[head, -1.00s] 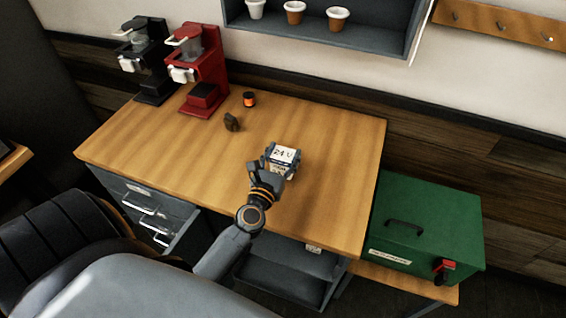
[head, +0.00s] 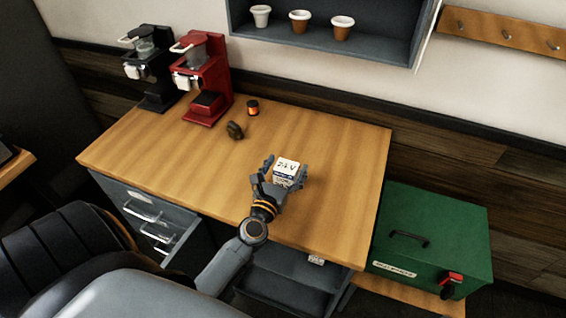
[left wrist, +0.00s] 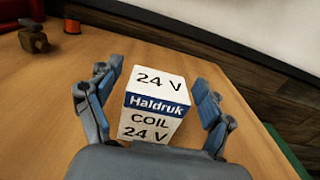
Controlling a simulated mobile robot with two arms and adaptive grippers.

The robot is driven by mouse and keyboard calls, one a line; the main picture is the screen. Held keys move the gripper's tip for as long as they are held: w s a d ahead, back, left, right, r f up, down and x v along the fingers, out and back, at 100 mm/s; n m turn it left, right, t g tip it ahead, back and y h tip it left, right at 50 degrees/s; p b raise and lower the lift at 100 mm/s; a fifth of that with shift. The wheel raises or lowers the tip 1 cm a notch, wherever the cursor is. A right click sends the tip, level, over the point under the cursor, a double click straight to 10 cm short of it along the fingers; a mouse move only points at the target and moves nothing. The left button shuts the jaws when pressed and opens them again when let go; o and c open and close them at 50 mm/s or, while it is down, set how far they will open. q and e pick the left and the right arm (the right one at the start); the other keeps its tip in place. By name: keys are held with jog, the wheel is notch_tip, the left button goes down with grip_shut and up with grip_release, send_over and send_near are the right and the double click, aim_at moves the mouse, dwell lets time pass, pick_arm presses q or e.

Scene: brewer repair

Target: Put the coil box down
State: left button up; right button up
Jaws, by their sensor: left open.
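The coil box (head: 288,168) is a small white carton with a blue band, marked "24 V" and "Haldruk COIL". It stands upright on the wooden table (head: 330,150), right of the table's middle. In the left wrist view the box (left wrist: 154,103) sits between the two spread fingers, with a gap on each side. My left gripper (head: 286,174) is open around the box; it also shows in the left wrist view (left wrist: 155,105). The box's lower front is partly hidden by the gripper's palm. My right gripper is not in view.
A black grinder-like machine (head: 150,70) and a red one (head: 205,80) stand at the back left. A small orange-and-black spool (head: 252,108) and a dark brown part (head: 235,130) lie on the table. A green case (head: 430,240) stands lower right. The table's right side is clear.

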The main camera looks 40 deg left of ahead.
pick_arm(q)
jog(key=shift+s, duration=0.25)
jog(key=b+v, duration=0.4)
jog(key=v, duration=0.6)
jog(key=shift+s, duration=0.35)
jog(key=shift+s+d+r, duration=0.15)
jog(key=shift+s, duration=0.25)
